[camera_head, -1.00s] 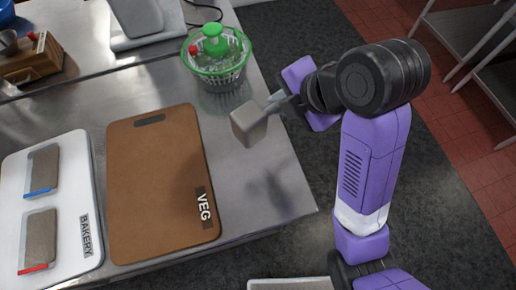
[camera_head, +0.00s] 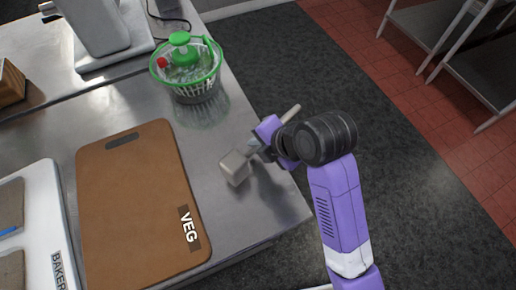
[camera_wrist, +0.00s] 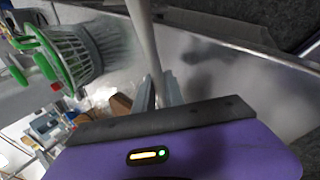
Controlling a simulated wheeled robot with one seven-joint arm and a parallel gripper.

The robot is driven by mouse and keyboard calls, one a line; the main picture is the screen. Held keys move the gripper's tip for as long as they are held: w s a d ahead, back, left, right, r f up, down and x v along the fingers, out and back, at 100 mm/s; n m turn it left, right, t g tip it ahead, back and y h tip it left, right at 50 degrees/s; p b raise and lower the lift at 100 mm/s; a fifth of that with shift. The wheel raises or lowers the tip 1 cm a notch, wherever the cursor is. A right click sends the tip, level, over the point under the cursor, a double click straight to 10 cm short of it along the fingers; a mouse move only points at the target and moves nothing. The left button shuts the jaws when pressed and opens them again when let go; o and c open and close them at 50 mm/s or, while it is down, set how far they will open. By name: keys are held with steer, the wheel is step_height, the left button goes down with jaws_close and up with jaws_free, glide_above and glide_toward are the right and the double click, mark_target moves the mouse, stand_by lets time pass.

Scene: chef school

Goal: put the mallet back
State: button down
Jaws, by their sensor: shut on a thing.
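The mallet has a pale grey block head (camera_head: 236,168) and a thin light handle (camera_head: 290,114). My gripper (camera_head: 257,147) is shut on the handle near the head. The mallet is tilted over the right end of the steel counter, its head toward the brown board and its handle pointing up and right past my gripper. A shadow lies on the counter beside it; whether the head touches the steel I cannot tell. In the wrist view, the handle (camera_wrist: 145,40) runs down between the fingers (camera_wrist: 157,96), and the head is not visible.
A brown VEG board (camera_head: 135,200) lies left of the mallet, with a white BAKERY board (camera_head: 45,190) beyond it. A salad spinner (camera_head: 190,70) with a green lid stands at the back. Bare steel (camera_head: 215,120) separates spinner and mallet. The counter's right edge is close.

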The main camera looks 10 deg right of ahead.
steer(key=shift+f, duration=1.35)
steer(key=c, duration=1.7)
jaws_free()
steer(key=shift+f, duration=0.1)
steer(key=v, duration=1.2)
